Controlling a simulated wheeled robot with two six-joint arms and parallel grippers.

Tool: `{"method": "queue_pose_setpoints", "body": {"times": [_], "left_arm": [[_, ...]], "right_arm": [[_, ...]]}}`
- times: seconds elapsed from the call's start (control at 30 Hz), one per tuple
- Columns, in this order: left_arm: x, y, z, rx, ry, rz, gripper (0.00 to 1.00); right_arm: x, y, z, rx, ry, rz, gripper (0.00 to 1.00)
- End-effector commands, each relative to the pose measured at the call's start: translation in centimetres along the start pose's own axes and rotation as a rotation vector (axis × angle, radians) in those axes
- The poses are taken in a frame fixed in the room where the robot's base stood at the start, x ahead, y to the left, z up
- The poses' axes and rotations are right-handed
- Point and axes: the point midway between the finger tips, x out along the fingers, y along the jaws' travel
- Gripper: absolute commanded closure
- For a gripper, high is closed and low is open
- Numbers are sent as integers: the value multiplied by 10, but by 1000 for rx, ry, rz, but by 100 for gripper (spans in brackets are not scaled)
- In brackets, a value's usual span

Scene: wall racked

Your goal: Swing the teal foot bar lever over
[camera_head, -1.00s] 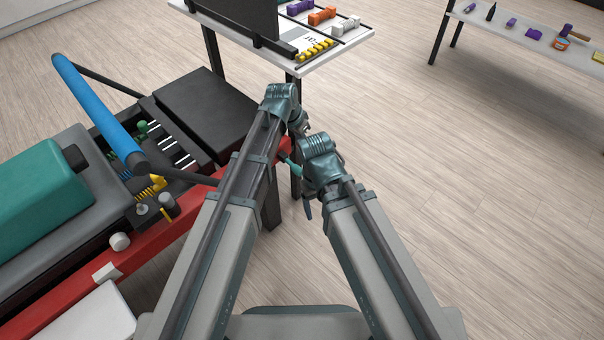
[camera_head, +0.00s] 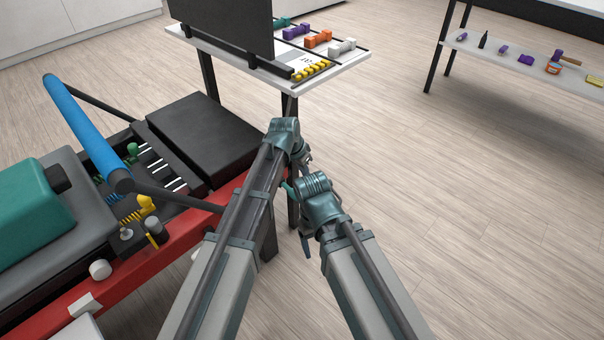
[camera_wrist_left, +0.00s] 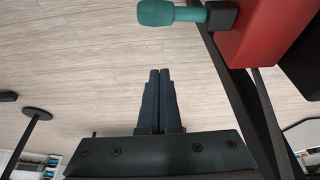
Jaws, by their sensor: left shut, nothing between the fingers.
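The teal foot bar lever (camera_wrist_left: 172,14) shows at the top of the left wrist view, a rounded handle on a thin stem from a black block on the red frame. In the head view only a small teal piece of it (camera_head: 288,188) shows between my arms. My left gripper (camera_wrist_left: 160,74) is shut and empty, its dark fingers together over the floor. In the wrist picture the fingertips are below the lever and apart from it. In the head view my left gripper (camera_head: 306,158) is small and partly hidden. My right gripper (camera_head: 306,244) is mostly hidden behind its wrist.
The reformer's red frame (camera_head: 150,262) and blue padded foot bar (camera_head: 88,130) are on the left. A white table (camera_head: 345,63) with dumbbells stands ahead, its dark leg close by my left gripper. A shelf (camera_head: 500,57) is at the far right. The floor to the right is clear.

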Motion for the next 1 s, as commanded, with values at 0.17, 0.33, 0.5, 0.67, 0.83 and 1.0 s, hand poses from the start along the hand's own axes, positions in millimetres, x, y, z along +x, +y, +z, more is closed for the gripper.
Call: {"method": "queue_pose_setpoints", "body": {"times": [0.17,0.33,0.5,0.67,0.83,1.0], "left_arm": [[35,0,2,1,0,0,100],[36,1,22,-2,0,-1,100],[32,1,38,-1,0,-1,100],[32,0,40,0,0,-1,100],[32,0,40,0,0,0,100],[31,0,40,12,0,5,100]], "right_arm": [[34,-4,-2,-5,2,-3,23],[41,-6,-3,-8,3,-5,23],[43,-6,-3,-9,3,-6,23],[43,-6,-3,-9,3,-6,23],[43,-6,-3,-9,3,-6,23],[43,-6,-3,-9,3,-6,23]]}}
